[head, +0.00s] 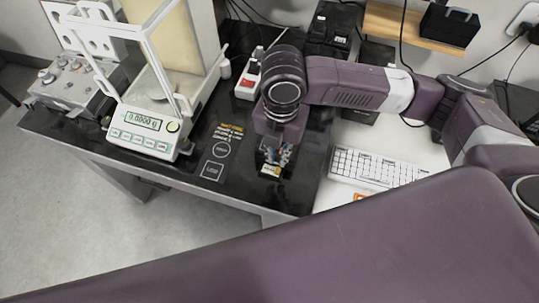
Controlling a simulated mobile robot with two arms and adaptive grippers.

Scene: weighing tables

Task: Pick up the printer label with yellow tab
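My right gripper (273,160) points down over the front part of the black bench top, and its arm comes in from the right. A small white and yellow item (270,171) shows at its fingertips, low over or on the bench; it may be the printer label with yellow tab, but it is too small to be sure. The gripper covers most of that spot, so I cannot tell whether the fingers are closed on it. My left gripper is not in view.
A balance (145,130) with a glass case stands left on the black bench (70,133). A white and red item (247,82) lies behind my gripper. A keyboard (375,167) lies right, on a white surface. The front bench edge is close.

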